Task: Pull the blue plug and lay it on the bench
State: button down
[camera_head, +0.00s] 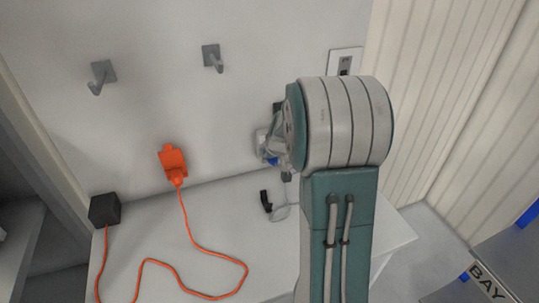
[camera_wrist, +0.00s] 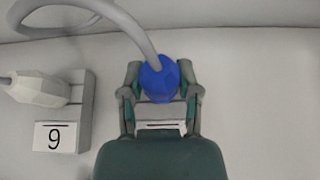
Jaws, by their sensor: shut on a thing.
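The blue plug (camera_wrist: 160,78) sits between my gripper's fingers (camera_wrist: 160,92) in the wrist view, with a grey cable (camera_wrist: 128,22) curving from it to the upper left. My gripper is shut on it. A grey block with a partly hidden white label (camera_wrist: 160,126) shows just below the plug; whether the plug is seated in it I cannot tell. In the head view my gripper (camera_head: 268,146) is at the wall above the white bench (camera_head: 225,220), mostly hidden by my arm. Only a small bit of the blue plug (camera_head: 272,161) shows there.
A pale plug (camera_wrist: 38,88) sits in a grey block (camera_wrist: 86,110) labelled "9" or an upside-down "6". An orange plug (camera_head: 173,160) with its cord, a black box (camera_head: 104,210) and a black connector (camera_head: 266,201) are on the left and middle. Two hooks (camera_head: 101,75) (camera_head: 212,57) stick out above.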

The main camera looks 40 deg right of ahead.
jog(key=shift+s+a, duration=0.25)
jog(key=shift+s, duration=0.75)
jog(key=shift+s+a, duration=0.25)
jog(key=shift+s, duration=0.75)
dwell(0.8)
jog(key=shift+a, duration=0.1)
